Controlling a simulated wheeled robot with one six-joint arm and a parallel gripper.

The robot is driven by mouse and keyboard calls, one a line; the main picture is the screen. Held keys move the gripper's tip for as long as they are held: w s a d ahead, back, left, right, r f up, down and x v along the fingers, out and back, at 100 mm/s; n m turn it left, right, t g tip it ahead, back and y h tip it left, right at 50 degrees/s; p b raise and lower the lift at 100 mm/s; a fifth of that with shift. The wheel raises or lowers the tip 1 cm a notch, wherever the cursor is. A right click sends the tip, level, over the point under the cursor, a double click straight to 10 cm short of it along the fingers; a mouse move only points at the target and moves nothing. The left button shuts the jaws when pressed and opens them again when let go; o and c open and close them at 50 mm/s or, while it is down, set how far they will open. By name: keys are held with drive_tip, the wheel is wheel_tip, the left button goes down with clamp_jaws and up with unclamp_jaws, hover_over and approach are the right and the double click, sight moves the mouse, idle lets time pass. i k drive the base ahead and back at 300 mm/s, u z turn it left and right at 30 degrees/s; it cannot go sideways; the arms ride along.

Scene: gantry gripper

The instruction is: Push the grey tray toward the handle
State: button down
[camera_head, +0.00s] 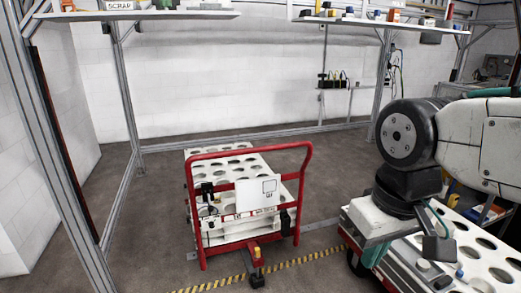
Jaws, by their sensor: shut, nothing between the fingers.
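A red-framed trolley stands on the floor at the middle of the view. Its raised red tubular handle (248,150) is on the near side. A pale, light-grey tray top with round holes (222,168) lies behind the handle, partly hidden by it and by a white sign plate (256,192). No other grey tray can be told apart on it. My arm rises at the right and leaves the frame at the right edge. My gripper does not show.
A metal gantry frame (128,105) spans left and back, with loaded shelves (140,15) above. A yellow-black floor strip (240,278) runs in front of the trolley. A perforated platform (480,262) is at lower right, close to the trolley. Floor left of the trolley is clear.

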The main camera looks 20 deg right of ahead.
sight(435, 279)
drive_tip(key=z, duration=0.55)
drive_tip(key=i, duration=0.85)
drive_tip(key=z, duration=1.65)
drive_tip(key=i, duration=0.7)
drive_tip(key=z, duration=0.55)
